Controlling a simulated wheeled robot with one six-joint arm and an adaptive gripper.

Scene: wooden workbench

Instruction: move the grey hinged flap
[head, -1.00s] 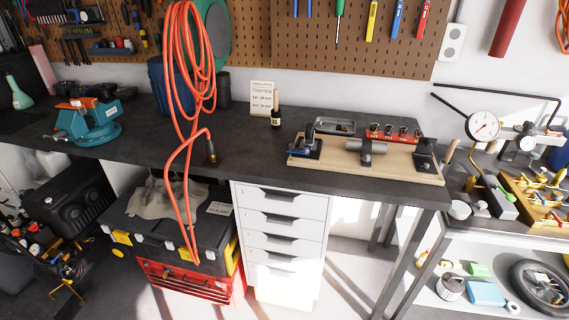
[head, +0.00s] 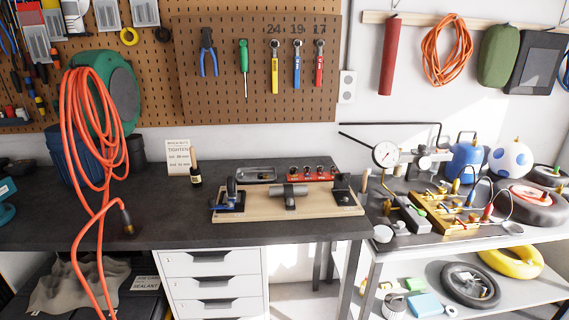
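A pale wooden board (head: 262,211) with fittings lies on the dark workbench, in the middle of the head view. A blue and black fitting (head: 229,203) sits at its left end. A grey cylinder on a dark block (head: 290,194) stands near its middle. A dark bracket-like piece (head: 343,189) stands at its right end. I cannot tell which part, if any, is the grey hinged flap. My gripper is not in view.
A coiled orange cord (head: 95,140) hangs at the left in front of the bench. A small bottle (head: 195,174) and a sign card (head: 178,157) stand left of the board. A dial gauge (head: 385,154) stands at right.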

